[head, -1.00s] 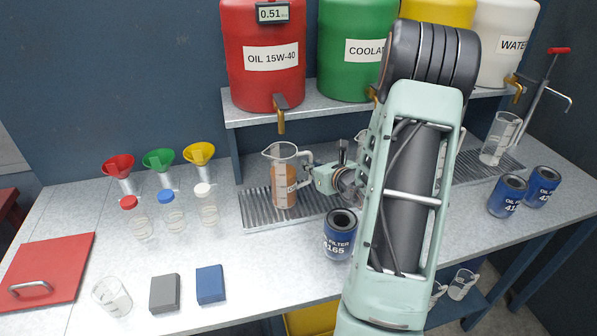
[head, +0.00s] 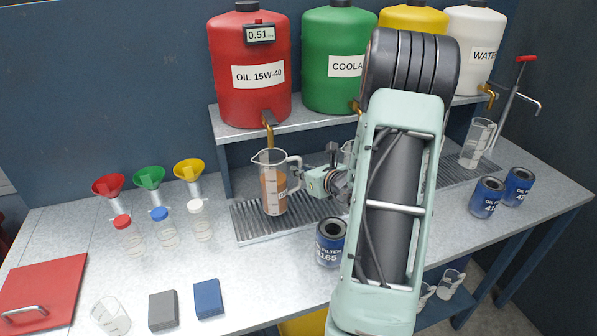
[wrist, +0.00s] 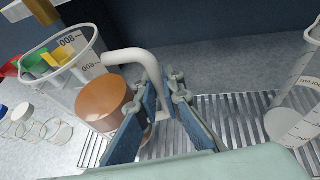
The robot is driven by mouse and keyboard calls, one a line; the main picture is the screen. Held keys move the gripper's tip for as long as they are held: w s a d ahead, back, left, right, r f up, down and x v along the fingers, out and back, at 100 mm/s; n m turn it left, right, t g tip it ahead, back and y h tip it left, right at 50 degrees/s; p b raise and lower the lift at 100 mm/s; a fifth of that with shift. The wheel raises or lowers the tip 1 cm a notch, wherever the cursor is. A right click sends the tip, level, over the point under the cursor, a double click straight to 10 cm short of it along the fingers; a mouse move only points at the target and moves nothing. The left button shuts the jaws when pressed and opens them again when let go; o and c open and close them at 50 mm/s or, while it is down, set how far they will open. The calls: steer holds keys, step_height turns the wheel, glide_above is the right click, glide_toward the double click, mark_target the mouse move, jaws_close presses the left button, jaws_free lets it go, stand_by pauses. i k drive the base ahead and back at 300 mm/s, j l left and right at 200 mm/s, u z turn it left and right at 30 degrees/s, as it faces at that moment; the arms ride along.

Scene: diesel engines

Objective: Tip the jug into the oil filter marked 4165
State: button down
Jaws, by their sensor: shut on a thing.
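The clear measuring jug (head: 273,190) holds amber-brown liquid and stands roughly upright over the drip grating, below the oil tap. In the wrist view the jug's liquid (wrist: 105,100) fills the lower part, well under the rim. My gripper (head: 305,184) is shut on the jug's pale handle (wrist: 140,58), with blue finger pads (wrist: 165,110) either side of it. The oil filter marked 4165 (head: 329,247) is a blue can with an open dark top, standing on the bench to the right of and nearer than the jug. My forearm stands close to its right.
Red (head: 250,85), green and yellow tanks and a white water tank stand on the shelf. Another clear jug (head: 478,145) is at the right. Two more blue filters (head: 487,198) stand right. Funnels (head: 149,178), bottles and blocks sit left. The bench front-centre is clear.

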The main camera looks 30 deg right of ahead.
mark_target(330, 230)
steer(key=k+j, duration=0.2)
steer(key=k+j+z, duration=0.1)
steer(key=j, duration=0.3)
steer(key=k, duration=0.6)
